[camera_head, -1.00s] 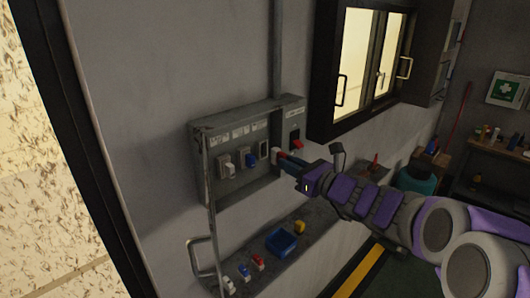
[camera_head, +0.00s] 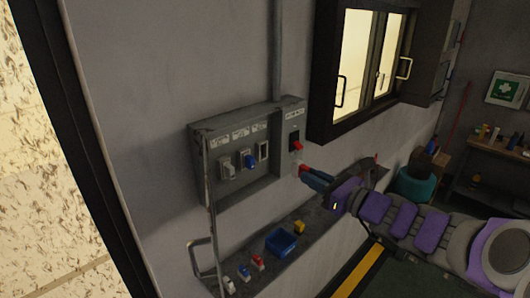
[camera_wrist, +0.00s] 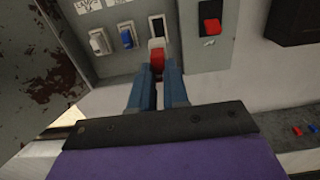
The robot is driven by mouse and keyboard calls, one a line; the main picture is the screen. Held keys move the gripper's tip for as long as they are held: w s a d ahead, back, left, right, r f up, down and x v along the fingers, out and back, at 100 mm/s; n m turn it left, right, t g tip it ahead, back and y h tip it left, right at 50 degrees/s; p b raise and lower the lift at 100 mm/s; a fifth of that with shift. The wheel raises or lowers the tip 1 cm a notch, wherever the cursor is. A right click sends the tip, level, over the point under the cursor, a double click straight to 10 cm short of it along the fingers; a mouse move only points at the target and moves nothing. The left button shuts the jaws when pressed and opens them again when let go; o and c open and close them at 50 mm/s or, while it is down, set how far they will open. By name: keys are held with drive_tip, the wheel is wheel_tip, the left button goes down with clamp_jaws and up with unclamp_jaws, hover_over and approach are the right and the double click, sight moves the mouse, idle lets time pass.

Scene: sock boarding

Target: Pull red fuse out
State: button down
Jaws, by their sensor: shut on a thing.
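The red fuse (camera_wrist: 157,60), red with a pale end, is held between the blue fingers of my gripper (camera_wrist: 157,78) in the wrist view. In the head view the red fuse (camera_head: 304,169) shows at the tips of my gripper (camera_head: 306,172), in front of and to the right of the grey fuse box (camera_head: 200,133). The fuse is apart from the box. The third slot (camera_head: 262,151) in the box looks empty. A white fuse (camera_head: 227,168) and a blue fuse (camera_head: 250,161) sit in the other two slots.
A red switch (camera_head: 296,146) is on the panel right of the slots. The shelf (camera_head: 325,226) below holds a blue tray (camera_head: 281,242), a yellow item (camera_head: 299,227) and several loose fuses. The box's open door and handle (camera_head: 200,258) stand at the left.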

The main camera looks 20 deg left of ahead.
drive_tip(key=p+v, duration=0.3)
drive_tip(key=v, duration=0.9)
drive_tip(key=shift+d, duration=0.3)
drive_tip(key=shift+s, duration=0.1)
